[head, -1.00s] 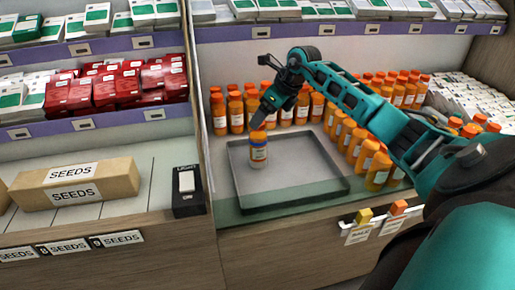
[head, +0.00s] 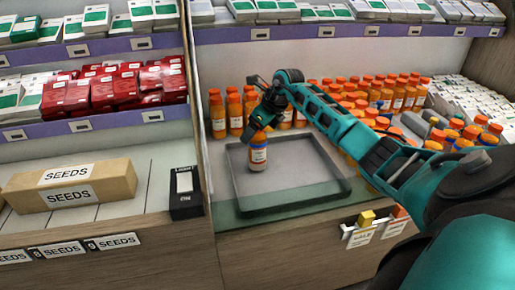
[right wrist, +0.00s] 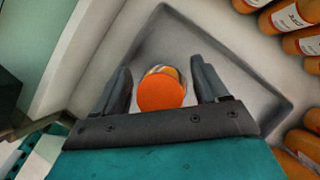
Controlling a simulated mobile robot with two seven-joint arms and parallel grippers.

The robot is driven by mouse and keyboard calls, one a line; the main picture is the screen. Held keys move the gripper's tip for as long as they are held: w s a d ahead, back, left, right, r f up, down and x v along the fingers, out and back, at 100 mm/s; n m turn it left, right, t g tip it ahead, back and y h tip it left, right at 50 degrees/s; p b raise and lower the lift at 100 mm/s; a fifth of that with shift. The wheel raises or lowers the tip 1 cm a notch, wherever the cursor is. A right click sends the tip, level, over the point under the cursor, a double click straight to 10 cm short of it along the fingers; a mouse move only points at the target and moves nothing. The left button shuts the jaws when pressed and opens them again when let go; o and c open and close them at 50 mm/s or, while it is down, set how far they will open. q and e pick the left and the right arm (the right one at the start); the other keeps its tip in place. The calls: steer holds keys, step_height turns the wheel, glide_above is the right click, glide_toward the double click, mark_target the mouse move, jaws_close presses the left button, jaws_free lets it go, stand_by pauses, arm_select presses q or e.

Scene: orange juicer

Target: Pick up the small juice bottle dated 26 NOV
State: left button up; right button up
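A small juice bottle (head: 258,157) with an orange cap and a pale label stands upright in the grey tray (head: 305,203). Its date is too small to read. My right gripper (head: 257,128) is above it, pointing down, and hides part of its cap. In the right wrist view the bottle's round orange cap (right wrist: 162,93) sits between the two dark fingers of the right gripper (right wrist: 163,78), with a gap on each side, so the gripper is open. Other orange bottles (head: 235,112) stand in rows behind the tray. My left gripper is not in view.
More bottles (head: 478,132) crowd the right side of the tray, partly behind my arm. A black card box (head: 185,205) and a SEEDS carton (head: 70,187) stand on the left counter. The rest of the tray floor is bare.

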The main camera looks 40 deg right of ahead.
jaws_close()
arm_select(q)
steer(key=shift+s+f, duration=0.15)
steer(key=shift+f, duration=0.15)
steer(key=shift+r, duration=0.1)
arm_select(e)
steer(key=shift+r, duration=0.15)
